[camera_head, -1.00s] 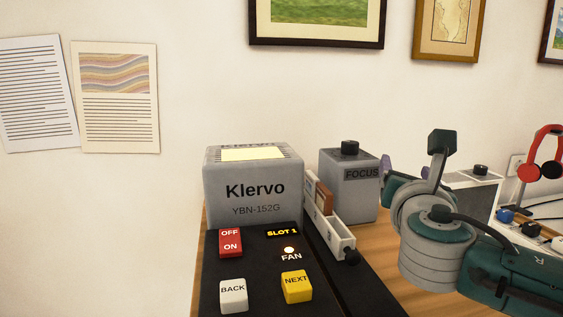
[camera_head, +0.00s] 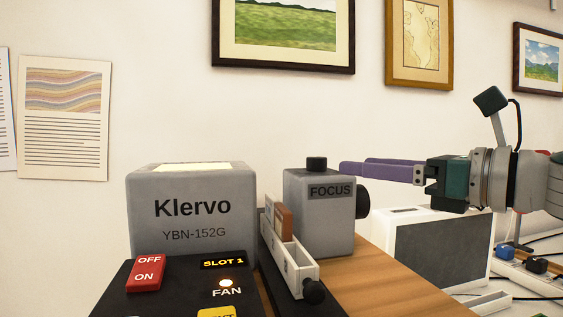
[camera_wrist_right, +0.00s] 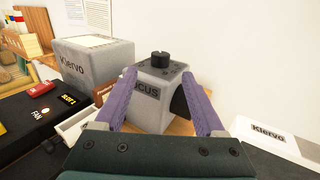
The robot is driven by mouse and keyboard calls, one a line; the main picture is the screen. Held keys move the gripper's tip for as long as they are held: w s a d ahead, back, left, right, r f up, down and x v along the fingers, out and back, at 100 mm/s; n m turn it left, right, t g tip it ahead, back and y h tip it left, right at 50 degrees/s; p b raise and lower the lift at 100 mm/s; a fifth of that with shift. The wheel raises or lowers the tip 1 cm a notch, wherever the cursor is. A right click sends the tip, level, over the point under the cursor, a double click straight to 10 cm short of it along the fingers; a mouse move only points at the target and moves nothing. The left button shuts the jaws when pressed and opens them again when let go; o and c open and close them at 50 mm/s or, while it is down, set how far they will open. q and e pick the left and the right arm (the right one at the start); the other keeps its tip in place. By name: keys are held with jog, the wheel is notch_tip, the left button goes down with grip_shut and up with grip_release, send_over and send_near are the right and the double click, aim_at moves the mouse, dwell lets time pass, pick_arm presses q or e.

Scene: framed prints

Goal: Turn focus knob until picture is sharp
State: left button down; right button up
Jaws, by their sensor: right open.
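The grey focus box (camera_head: 318,225), labelled FOCUS, stands upright on the wooden table. It has a black knob on top (camera_head: 317,163) and a larger black knob on its right side (camera_head: 363,201). In the right wrist view the top knob (camera_wrist_right: 160,59) shows clearly, and the side knob (camera_wrist_right: 180,103) is partly hidden by a finger. My right gripper (camera_head: 345,167) is open and empty, its purple fingers pointing left beside the box's upper right. The wrist view shows its fingers (camera_wrist_right: 158,86) spread in front of the box. My left gripper is out of view. No projected picture is visible.
The grey Klervo projector (camera_head: 190,215) stands left of the box. A white slide tray (camera_head: 290,260) lies between them. A control panel has a red OFF/ON switch (camera_head: 146,273) and lit SLOT 1 display (camera_head: 223,263). A white-framed grey unit (camera_head: 440,250) stands at right.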

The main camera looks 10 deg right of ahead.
aim_at(325, 162)
jog(key=x, duration=0.7)
jog(key=shift+w+a, duration=0.1)
jog(key=shift+w, duration=0.15)
jog(key=shift+c, duration=0.2)
grip_shut()
